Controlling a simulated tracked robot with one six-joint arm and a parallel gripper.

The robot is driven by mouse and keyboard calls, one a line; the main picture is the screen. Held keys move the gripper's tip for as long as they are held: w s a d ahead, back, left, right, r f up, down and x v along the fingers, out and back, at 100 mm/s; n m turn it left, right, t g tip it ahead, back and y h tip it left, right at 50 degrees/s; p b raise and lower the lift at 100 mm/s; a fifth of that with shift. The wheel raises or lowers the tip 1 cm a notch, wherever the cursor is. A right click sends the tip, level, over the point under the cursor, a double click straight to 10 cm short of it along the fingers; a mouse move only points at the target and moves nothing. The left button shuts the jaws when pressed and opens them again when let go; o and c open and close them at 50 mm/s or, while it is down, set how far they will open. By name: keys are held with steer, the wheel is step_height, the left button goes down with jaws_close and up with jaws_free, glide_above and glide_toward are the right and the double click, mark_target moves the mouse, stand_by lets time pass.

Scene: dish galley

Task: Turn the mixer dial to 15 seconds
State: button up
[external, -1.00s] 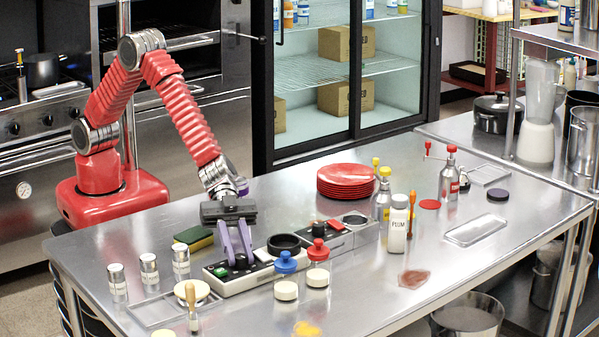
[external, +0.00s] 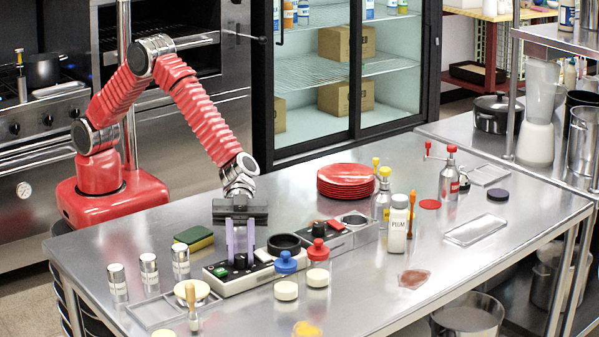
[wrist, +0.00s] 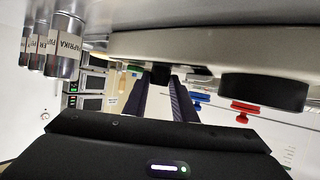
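The mixer (external: 232,284) is a long pale base with a dark top panel on the steel table, with a black ring-shaped cup seat (external: 284,243). In the external view the fingers mostly hide the dial. Its pointer and time marks cannot be read. A green button (external: 220,271) lies left of the fingers.
Spice tins (external: 149,273) and a bowl (external: 192,293) are to the left. A sponge (external: 193,239) lies behind. A second appliance (external: 345,232) adjoins on the right.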

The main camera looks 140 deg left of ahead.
steer(key=o, duration=0.4)
steer(key=shift+s+a+r, duration=0.15)
steer(key=shift+s+a, duration=0.15)
steer(key=shift+s, duration=0.05)
steer(key=v, duration=0.3)
steer(key=shift+s+a+r, duration=0.15)
steer(key=shift+s+a, duration=0.05)
steer(key=shift+s+r, duration=0.2)
steer(key=shift+r, duration=3.3)
